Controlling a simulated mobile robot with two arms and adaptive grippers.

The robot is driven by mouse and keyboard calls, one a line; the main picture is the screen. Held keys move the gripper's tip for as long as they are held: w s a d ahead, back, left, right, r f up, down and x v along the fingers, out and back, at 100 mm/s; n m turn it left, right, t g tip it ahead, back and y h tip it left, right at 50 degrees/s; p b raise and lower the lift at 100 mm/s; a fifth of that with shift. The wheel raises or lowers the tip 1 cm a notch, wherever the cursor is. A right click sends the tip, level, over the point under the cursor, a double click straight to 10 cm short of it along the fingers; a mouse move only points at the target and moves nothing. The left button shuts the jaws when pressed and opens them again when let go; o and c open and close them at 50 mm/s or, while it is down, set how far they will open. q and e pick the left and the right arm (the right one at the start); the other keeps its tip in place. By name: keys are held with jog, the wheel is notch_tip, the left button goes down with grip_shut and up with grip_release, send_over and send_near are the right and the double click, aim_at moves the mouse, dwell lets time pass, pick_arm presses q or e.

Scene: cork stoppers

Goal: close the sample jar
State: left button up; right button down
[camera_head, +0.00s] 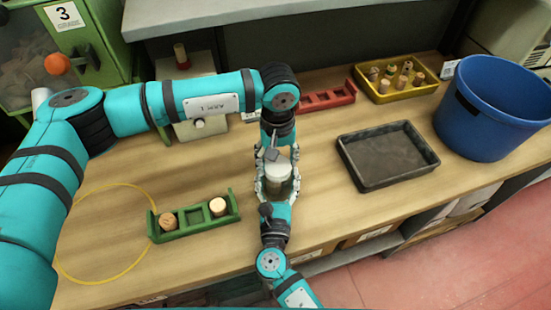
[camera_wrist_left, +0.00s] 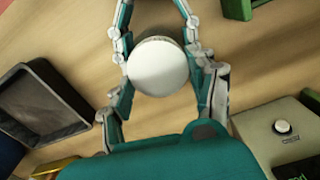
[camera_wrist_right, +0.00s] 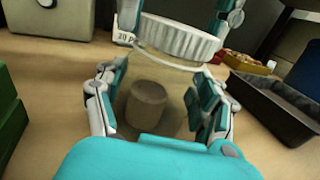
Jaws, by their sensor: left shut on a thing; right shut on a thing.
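The sample jar (camera_head: 279,184) is a clear jar at the middle of the bench's near part. A brown cork (camera_wrist_right: 146,104) shows inside it in the right wrist view. A white lid with a ribbed side (camera_wrist_right: 178,38) is at the jar's mouth; I cannot tell whether it is fully seated. In the left wrist view the lid (camera_wrist_left: 158,67) is a plain white disc. My left gripper (camera_head: 276,160) reaches in from the far side and is shut on the lid. My right gripper (camera_head: 277,190) comes from the near side and is shut around the jar's body.
A green rack (camera_head: 193,229) with two corks stands left of the jar. A dark tray (camera_head: 345,165), a blue bin (camera_head: 480,125), a red rack (camera_head: 328,98) and a yellow tray of corks (camera_head: 392,97) stand to the right. A pale device (camera_head: 200,128) is behind. A yellow ring (camera_head: 62,262) marks the left.

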pick_arm(q)
jog(key=m, duration=0.7)
jog(key=shift+d+m, duration=0.2)
jog(key=shift+m, duration=0.1)
jog(key=m, duration=0.6)
jog(key=shift+s+d, duration=0.15)
jog(key=o, duration=0.7)
jog(key=shift+c, duration=0.2)
jog(key=shift+r, duration=0.1)
jog(key=shift+r, duration=2.15)
